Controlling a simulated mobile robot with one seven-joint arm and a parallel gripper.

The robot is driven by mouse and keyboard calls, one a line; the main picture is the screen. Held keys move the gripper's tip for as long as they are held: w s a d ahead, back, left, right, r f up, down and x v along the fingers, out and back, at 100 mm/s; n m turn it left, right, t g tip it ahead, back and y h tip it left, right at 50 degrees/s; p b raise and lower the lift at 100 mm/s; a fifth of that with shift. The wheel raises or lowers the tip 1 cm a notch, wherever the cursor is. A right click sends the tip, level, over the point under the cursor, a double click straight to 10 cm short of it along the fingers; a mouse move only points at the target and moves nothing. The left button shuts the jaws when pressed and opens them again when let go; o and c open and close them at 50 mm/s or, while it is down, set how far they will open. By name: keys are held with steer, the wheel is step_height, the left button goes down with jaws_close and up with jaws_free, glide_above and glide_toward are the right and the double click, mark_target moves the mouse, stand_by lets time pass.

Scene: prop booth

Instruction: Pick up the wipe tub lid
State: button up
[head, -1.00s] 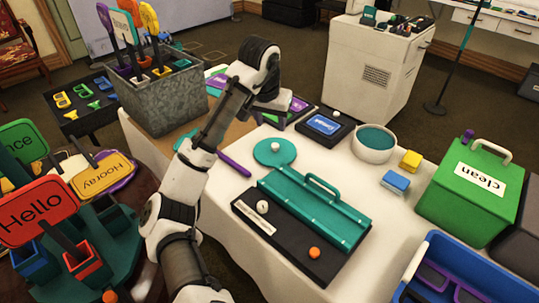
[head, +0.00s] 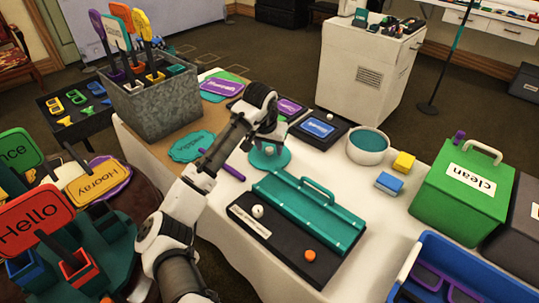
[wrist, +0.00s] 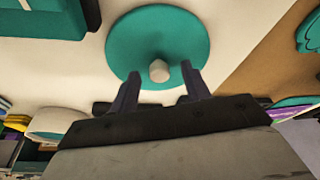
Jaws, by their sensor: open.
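The wipe tub lid is a flat teal disc (head: 279,160) with a pale round knob, lying on the white-covered table behind the teal box with a handle. In the wrist view the lid (wrist: 158,35) fills the top middle, and its knob (wrist: 159,70) lies between the fingertips. My gripper (wrist: 160,78) is open, with one dark finger on each side of the knob and nothing held. In the head view my gripper (head: 267,143) is over the lid and partly covers it. I cannot tell whether the fingers touch the knob. The white tub (head: 368,156) stands to the right.
A blue-screened black device (head: 319,129) is behind. Yellow and blue blocks (head: 391,183) and a green bin (head: 455,200) are right.

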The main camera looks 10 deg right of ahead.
jaws_close()
stand_by(0.3)
